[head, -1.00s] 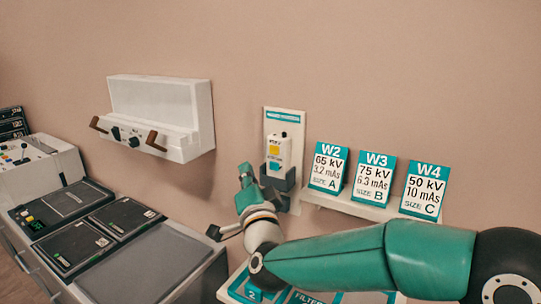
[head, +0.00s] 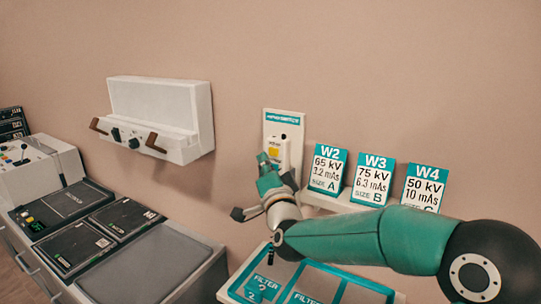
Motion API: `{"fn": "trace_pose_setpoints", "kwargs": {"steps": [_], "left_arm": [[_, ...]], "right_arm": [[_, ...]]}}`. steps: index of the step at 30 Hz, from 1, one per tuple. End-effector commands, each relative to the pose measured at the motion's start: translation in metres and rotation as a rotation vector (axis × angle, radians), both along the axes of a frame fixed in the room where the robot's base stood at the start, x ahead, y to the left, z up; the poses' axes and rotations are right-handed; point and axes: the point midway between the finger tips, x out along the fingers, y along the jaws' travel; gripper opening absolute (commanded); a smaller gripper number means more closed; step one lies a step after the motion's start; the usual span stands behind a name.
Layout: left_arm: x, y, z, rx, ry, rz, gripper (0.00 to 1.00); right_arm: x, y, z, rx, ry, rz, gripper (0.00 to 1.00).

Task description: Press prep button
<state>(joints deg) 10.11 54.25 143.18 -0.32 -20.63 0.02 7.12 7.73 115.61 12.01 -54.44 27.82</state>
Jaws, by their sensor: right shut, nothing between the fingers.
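A white hand-held unit (head: 284,150) stands in a holder on a pale wall plate (head: 291,117) with a teal label at its top. The unit's yellow face is mostly hidden behind my right gripper (head: 264,162). The right gripper is shut and empty, its teal fingers pointing up in front of the unit's left part. I cannot tell whether the fingertips touch the unit. No thing marked as a prep button can be read. My left gripper is not in view.
Cards W2 (head: 326,170), W3 (head: 372,180) and W4 (head: 424,188) stand on a shelf right of the unit. A tray with filter compartments (head: 318,290) lies below my arm. A white wall box (head: 157,108) with brown handles is left. A console (head: 38,165) stands far left.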

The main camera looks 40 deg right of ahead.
Motion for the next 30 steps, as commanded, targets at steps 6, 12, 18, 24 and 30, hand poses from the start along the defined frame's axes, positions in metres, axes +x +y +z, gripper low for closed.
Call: {"fn": "trace_pose_setpoints", "kwargs": {"steps": [6, 12, 18, 24, 30], "left_arm": [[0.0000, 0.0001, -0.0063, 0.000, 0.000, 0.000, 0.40], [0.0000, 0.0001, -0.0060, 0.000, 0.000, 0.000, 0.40], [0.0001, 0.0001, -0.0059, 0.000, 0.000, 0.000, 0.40], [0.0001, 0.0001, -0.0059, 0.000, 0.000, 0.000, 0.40], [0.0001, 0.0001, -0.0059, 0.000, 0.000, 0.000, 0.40]], "right_arm": [[0.0045, -0.0110, -0.0009, -0.001, 0.000, 0.000, 0.00], [0.0051, -0.0118, -0.0005, -0.001, 0.001, 0.001, 0.00], [0.0052, -0.0114, -0.0005, -0.001, 0.001, 0.001, 0.00], [0.0051, -0.0113, -0.0005, -0.001, 0.001, 0.001, 0.00], [0.0052, -0.0112, -0.0006, -0.001, 0.001, 0.001, 0.00]]}}
